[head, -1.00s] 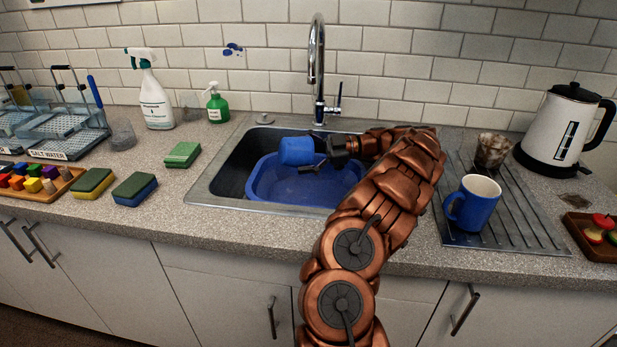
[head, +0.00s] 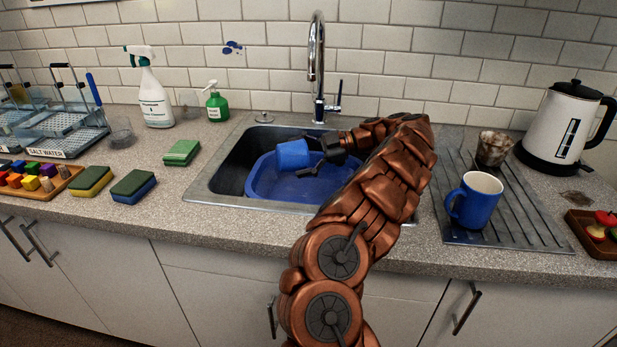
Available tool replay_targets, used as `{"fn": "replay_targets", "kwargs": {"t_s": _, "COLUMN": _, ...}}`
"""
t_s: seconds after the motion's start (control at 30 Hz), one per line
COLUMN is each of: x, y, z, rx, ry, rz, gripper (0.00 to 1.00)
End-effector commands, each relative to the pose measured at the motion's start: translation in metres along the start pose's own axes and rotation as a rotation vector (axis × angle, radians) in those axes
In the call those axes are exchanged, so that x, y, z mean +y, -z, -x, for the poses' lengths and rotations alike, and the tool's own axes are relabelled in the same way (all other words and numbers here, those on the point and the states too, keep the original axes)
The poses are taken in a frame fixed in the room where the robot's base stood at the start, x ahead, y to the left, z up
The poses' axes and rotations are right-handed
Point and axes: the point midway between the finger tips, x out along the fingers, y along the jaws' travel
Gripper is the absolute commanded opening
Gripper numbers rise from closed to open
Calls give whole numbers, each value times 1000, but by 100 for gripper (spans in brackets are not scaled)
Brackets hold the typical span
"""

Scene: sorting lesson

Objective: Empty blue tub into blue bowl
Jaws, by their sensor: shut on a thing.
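The blue tub (head: 292,155) is a small cup-like vessel, held over the sink in the head view. My gripper (head: 315,148) is shut on it from the right. The tub looks tipped over on its side, but its opening and contents cannot be made out clearly. The large blue bowl (head: 262,183) sits in the sink basin below the tub. The tub is above the bowl's back part. My arm hides the bowl's right side.
The tap (head: 317,75) rises behind the sink (head: 215,180). A blue mug (head: 474,200) and a stained glass (head: 493,149) stand on the drainer at right, near a kettle (head: 566,125). Sponges (head: 133,187) and a green soap bottle (head: 217,104) are at left.

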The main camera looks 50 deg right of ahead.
Motion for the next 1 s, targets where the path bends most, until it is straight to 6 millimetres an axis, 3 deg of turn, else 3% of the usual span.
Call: {"fn": "replay_targets", "kwargs": {"t_s": 1.0, "x": -3, "y": 1, "z": -14, "rx": -234, "ry": 128, "rz": 50, "gripper": 74}}
